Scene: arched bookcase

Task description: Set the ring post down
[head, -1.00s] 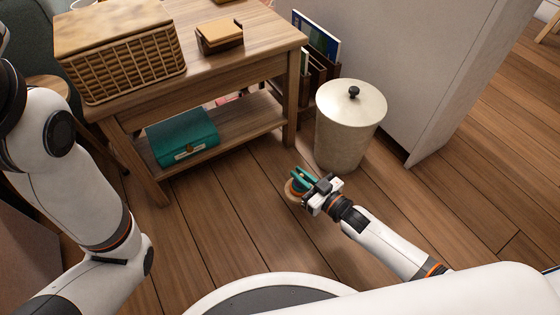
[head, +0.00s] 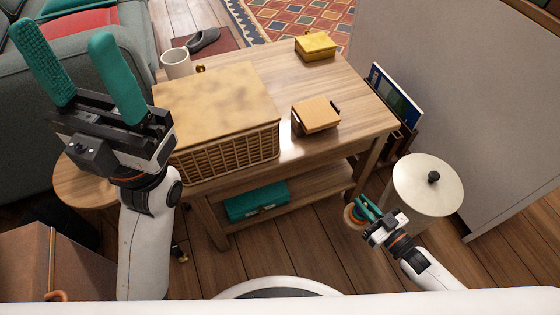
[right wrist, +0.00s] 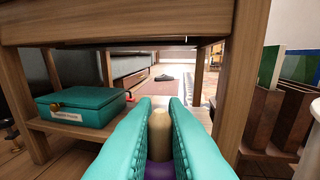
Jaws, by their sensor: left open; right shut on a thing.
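The ring post shows in the right wrist view as a pale wooden peg (right wrist: 160,132) with a purple ring low on it. It stands between the teal fingers of my right gripper (right wrist: 161,104), which is shut on it. In the head view the ring post (head: 352,216) is small, with an orange ring and a round wooden base, partly hidden by my right gripper (head: 364,208). It is low beside the table's right front leg; I cannot tell whether its base touches the floor. My left gripper (head: 68,38) is raised at the upper left, open and empty.
A wooden table (head: 340,88) carries a lidded wicker basket (head: 225,155), a mug (head: 176,63) and small boxes. A teal box (head: 256,202) is on its lower shelf. A lidded bin (head: 425,190) stands close to my right gripper. Bare floor (head: 305,245) lies in front of the table.

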